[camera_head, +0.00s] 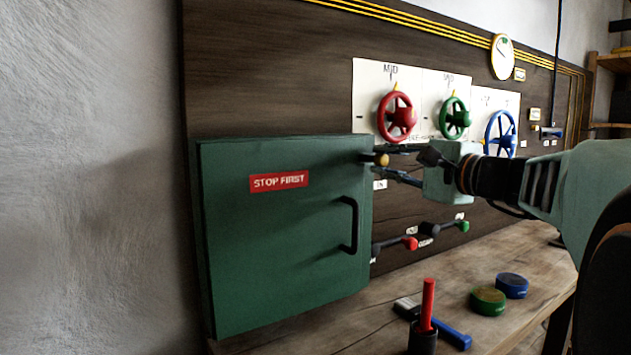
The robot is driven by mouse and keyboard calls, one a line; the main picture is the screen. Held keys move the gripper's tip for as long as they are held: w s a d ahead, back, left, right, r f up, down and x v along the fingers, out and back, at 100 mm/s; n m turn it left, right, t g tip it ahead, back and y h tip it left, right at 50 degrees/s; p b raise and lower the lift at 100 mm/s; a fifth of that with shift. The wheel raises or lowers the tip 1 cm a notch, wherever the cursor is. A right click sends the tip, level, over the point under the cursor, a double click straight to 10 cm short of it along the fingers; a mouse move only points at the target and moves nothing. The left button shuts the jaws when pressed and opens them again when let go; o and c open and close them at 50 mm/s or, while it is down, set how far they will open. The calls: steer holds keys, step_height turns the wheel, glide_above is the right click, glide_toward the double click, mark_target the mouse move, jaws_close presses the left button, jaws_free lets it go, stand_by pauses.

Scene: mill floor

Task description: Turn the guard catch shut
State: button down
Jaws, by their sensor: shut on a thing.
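The green guard (270,240) is a box-like cover with a red STOP FIRST label and a black handle (349,225). It stands against the dark panel at the left. The guard catch (381,159) shows as a small brass-coloured knob at the guard's upper right edge. My gripper (386,161) reaches in from the right, with one dark finger above the knob and one below it. It is shut on the catch. The fingers partly hide the catch, so its exact turn is hard to tell.
A red wheel (397,117), a green wheel (454,118) and a blue wheel (501,134) are on the panel above my gripper. Red-ended and green-ended levers sit below.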

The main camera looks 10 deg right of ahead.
steer(key=shift+f+n+b, duration=0.1)
steer(key=shift+n+b, duration=0.4)
steer(key=shift+b, duration=0.15)
steer(key=c, duration=1.7)
jaws_free()
steer(key=shift+c, duration=0.2)
